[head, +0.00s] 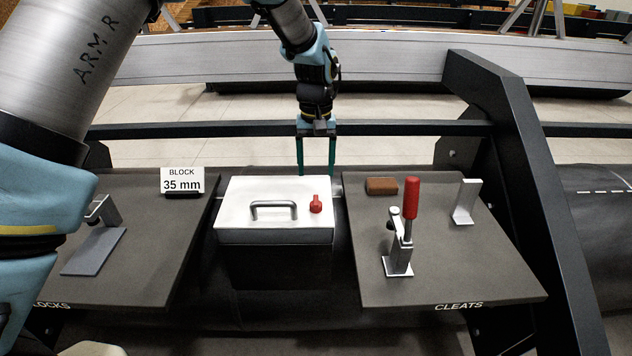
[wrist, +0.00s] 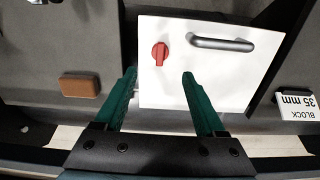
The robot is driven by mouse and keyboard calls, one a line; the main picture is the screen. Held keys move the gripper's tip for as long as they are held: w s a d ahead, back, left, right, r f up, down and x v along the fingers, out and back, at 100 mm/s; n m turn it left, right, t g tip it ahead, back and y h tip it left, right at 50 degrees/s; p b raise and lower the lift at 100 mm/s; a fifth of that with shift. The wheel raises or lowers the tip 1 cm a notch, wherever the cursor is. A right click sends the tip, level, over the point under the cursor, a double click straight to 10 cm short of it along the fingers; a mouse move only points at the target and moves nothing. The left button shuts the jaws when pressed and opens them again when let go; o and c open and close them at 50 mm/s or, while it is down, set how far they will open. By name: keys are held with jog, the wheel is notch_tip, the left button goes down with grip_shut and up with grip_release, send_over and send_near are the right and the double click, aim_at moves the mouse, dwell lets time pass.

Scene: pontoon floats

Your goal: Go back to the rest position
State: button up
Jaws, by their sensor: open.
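My gripper (head: 317,156) hangs fingers-down at the back edge of the white-lidded box (head: 275,236) in the head view. Its two green fingers are apart with nothing between them. In the wrist view my gripper (wrist: 160,78) shows open over the back part of the white lid (wrist: 165,95). The lid has a grey bar handle (head: 273,210) and a red knob (head: 315,204). The lid sits flat on the box. The gripper touches neither handle nor knob. How far the fingertips are above the lid I cannot tell.
On the right board (head: 440,265) stand a red-handled toggle clamp (head: 399,250), a brown block (head: 381,186) and a metal angle bracket (head: 465,202). On the left board (head: 150,270) are a "BLOCK 35 mm" sign (head: 182,180) and another clamp (head: 103,211). A dark rail (head: 400,129) runs behind.

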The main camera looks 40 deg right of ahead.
jog(key=shift+r, duration=0.35)
dwell(0.3)
jog(key=w+a+r+n, duration=0.15)
jog(key=w+a, duration=0.25)
jog(key=a, duration=0.4)
jog(key=w+a+r+n, duration=0.15)
jog(key=w+a, duration=0.25)
jog(key=a, duration=0.4)
jog(key=w+a+r, duration=0.3)
jog(key=a, duration=0.5)
jog(key=s+a+n, duration=0.2)
jog(key=s+a, duration=0.1)
jog(key=a, duration=0.9)
jog(key=s+a+r+n+t+p, duration=0.1)
jog(key=s+a, duration=0.3)
jog(key=a, duration=0.9)
jog(key=shift+r+n+t+p, duration=0.15)
jog(key=shift+n+t+p, duration=0.15)
jog(key=shift+n, duration=0.1)
